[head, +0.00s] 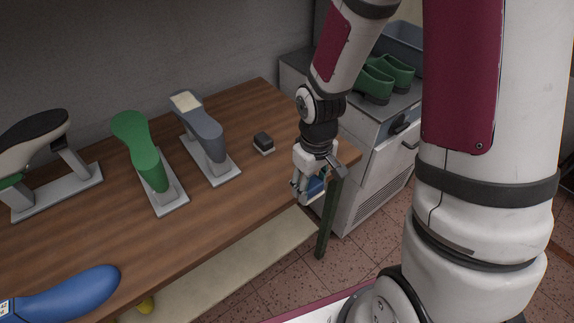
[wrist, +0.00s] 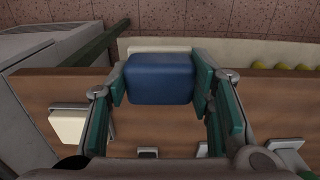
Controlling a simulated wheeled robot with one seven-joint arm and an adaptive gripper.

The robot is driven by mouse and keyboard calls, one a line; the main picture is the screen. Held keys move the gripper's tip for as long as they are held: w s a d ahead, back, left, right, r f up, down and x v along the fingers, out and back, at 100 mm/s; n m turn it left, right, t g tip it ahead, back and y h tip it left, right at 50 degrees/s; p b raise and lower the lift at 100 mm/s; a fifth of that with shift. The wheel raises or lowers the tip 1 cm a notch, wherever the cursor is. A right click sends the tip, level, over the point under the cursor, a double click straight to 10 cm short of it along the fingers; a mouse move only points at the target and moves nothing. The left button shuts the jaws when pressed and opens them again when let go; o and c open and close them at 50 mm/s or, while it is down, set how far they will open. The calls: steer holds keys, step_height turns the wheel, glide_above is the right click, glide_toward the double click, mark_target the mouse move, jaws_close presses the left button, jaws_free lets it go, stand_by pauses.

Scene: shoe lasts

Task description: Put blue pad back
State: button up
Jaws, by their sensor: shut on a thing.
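The blue pad (head: 316,187) is in my gripper (head: 314,190), over the right front end of the wooden table (head: 225,215) in the head view. In the wrist view the blue pad (wrist: 160,79) sits between the two green fingers (wrist: 162,92), which touch its left and right sides. A pale edge (wrist: 160,49) shows just beyond the pad; I cannot tell if it belongs to it. The pad's underside is hidden. A dark block on a pale base (head: 263,142) stands on the table, apart from my gripper.
Grey (head: 203,140) and green (head: 147,160) lasts stand on plates on the table, with a dark-topped last (head: 40,150) further left. A blue last (head: 70,294) lies at front left. A grey cabinet (head: 372,150) with green shoes (head: 385,78) is at right. The table's middle is clear.

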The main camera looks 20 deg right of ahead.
glide_above(287, 171)
steer(key=shift+s+f, duration=0.15)
steer(key=shift+f, duration=0.5)
steer(key=shift+f+p, duration=0.3)
steer(key=shift+f, duration=1.4)
steer(key=shift+f, duration=0.15)
steer(key=o, duration=1.1)
